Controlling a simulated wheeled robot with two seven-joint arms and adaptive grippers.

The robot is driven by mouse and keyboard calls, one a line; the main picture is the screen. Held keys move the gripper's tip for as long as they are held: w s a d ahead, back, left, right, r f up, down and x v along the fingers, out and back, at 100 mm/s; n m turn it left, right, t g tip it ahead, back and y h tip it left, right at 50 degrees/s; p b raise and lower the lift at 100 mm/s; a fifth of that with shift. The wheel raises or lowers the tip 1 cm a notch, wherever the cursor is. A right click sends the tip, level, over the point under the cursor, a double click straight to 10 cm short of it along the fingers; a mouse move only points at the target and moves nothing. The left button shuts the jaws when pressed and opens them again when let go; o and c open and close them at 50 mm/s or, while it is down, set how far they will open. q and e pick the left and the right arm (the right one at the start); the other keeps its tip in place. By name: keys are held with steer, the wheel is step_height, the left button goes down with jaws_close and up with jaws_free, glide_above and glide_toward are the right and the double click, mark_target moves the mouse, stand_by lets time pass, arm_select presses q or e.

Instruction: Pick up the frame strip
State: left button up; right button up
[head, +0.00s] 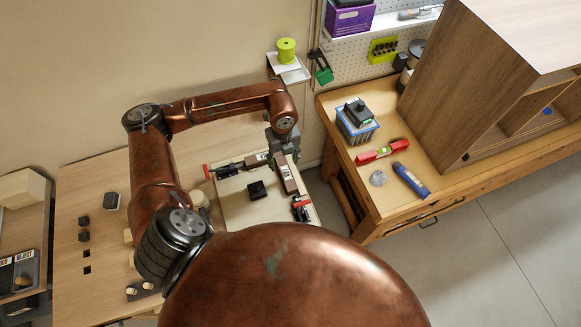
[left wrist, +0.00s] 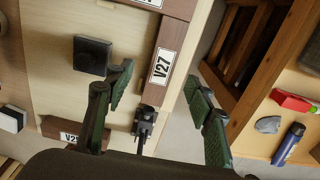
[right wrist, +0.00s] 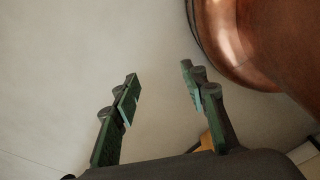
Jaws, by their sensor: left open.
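A brown frame strip with a white V27 label (head: 287,176) lies along the right edge of a pale panel (head: 235,206) in the head view. It also shows in the left wrist view (left wrist: 177,37), running between the fingers. My left gripper (head: 284,157) is open and empty above this strip, its fingers on either side of it in the picture. I cannot tell how far above it they are. More labelled strips lie at the panel's other edges (left wrist: 190,8). My right gripper (right wrist: 160,88) is open and empty in the right wrist view, away from the panel.
A black block (head: 257,190) sits on the panel. A black-and-red clamp (head: 300,208) grips the near right corner; another clamp (head: 229,170) is at the far edge. A second bench (head: 385,195) to the right holds a red level (head: 382,151), beyond a floor gap.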

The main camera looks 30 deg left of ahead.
mark_target(286, 172)
arm_select(q)
steer(key=shift+s+f, duration=0.25)
steer(key=shift+f, duration=0.2)
steer(key=shift+w+d+f, duration=0.1)
steer(key=shift+d+f, duration=0.1)
steer(key=shift+f, duration=0.35)
steer(key=shift+w+d+f, duration=0.1)
steer(key=shift+d+f, duration=0.05)
steer(key=shift+f, duration=0.35)
step_height(286, 172, down, 3)
steer(key=shift+d+f+p, duration=0.1)
steer(key=shift+f+p, duration=0.1)
steer(key=shift+p, duration=0.25)
steer(key=shift+f, duration=0.15)
steer(key=c, duration=1.3)
arm_select(e)
steer(key=shift+s+d+r, duration=0.1)
steer(key=shift+s+r, duration=0.1)
steer(key=shift+s, duration=0.4)
steer(key=shift+s+r, duration=0.2)
steer(key=shift+s, duration=0.4)
